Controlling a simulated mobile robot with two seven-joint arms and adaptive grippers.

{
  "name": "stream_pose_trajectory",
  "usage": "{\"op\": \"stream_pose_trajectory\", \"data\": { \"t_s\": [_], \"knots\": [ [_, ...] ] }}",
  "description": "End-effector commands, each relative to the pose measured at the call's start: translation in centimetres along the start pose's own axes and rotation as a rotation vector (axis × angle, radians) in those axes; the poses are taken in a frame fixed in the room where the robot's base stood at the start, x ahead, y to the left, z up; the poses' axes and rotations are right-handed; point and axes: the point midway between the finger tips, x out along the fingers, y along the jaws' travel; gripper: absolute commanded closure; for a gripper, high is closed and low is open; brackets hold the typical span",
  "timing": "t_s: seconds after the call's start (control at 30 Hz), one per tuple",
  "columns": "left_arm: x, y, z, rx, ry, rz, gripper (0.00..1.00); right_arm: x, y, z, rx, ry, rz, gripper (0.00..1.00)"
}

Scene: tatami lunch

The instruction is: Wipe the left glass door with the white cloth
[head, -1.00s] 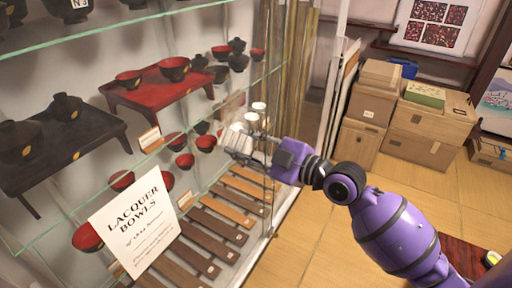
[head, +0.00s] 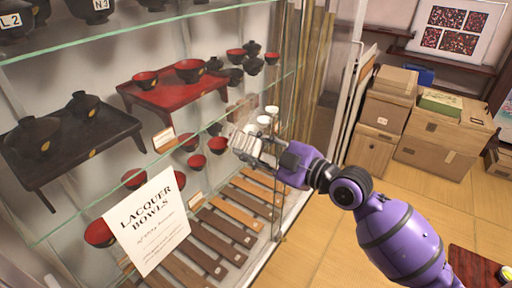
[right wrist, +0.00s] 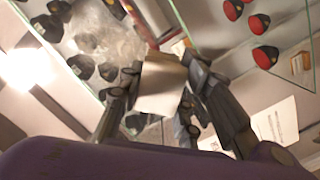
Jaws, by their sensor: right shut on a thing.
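The white cloth (head: 243,143) is pinched in my right gripper (head: 248,150) at the glass front of the display case. In the right wrist view the cloth (right wrist: 161,84) shows as a pale folded pad between the two fingers of the gripper (right wrist: 165,88). The glass door (head: 215,150) is clear, with lacquerware behind it. A hazy whitish patch (right wrist: 108,32) shows on the glass beside the cloth in the right wrist view. I cannot tell whether the cloth touches the pane. My left gripper is not in view.
Behind the glass are red and black bowls, a red stand (head: 180,97), a black stand (head: 70,150) and wooden slats (head: 225,222). A "Lacquer Bowls" sign (head: 150,222) stands at the lower left. Cardboard boxes (head: 440,135) stand at the right; the tatami floor (head: 335,235) between is clear.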

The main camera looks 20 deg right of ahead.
Motion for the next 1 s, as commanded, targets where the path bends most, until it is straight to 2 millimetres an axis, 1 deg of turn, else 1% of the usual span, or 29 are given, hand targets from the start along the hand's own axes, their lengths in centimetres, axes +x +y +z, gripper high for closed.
{"op": "stream_pose_trajectory", "data": {
  "t_s": [0.73,0.87,1.0],
  "knots": [
    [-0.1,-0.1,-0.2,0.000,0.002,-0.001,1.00,1.4,0.0,-0.2,0.000,0.001,0.001,0.89],
    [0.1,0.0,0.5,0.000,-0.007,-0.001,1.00,1.4,0.4,0.4,-0.003,-0.002,0.000,0.89],
    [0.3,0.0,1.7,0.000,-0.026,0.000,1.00,1.4,1.1,1.5,-0.002,-0.004,-0.002,0.89]
  ]
}}
